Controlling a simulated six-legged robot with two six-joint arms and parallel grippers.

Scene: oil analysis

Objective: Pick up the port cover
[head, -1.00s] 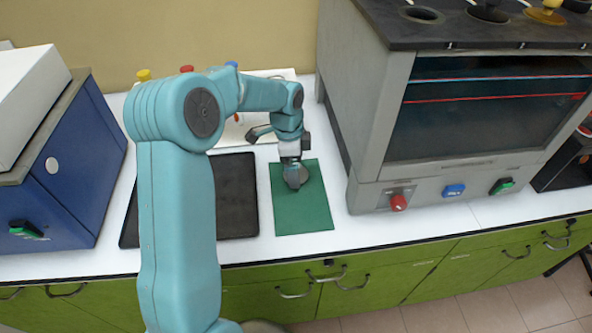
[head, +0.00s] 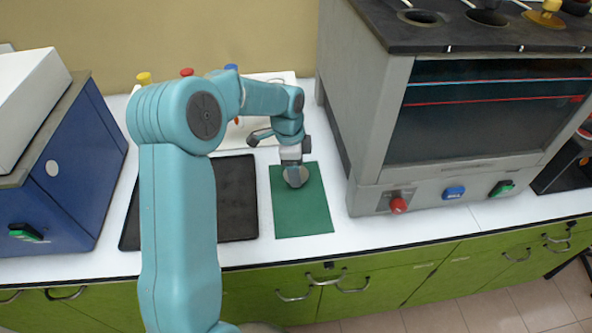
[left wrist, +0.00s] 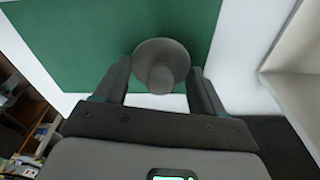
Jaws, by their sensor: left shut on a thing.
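The port cover is a grey round disc with a short knob. In the left wrist view the port cover (left wrist: 160,62) is between the fingers of my left gripper (left wrist: 160,82). In the head view the port cover (head: 296,179) is at the tip of my left gripper (head: 294,168), over the upper part of the green mat (head: 303,215). My left gripper is shut on the port cover. Whether the cover touches the mat or is just above it, I cannot tell. My right gripper is in neither view.
A black tray (head: 238,205) lies left of the mat. A grey oven-like machine (head: 365,140) with buttons stands to the right. A blue box unit (head: 75,165) is at the far left. A white panel with coloured caps (head: 278,78) is behind the arm.

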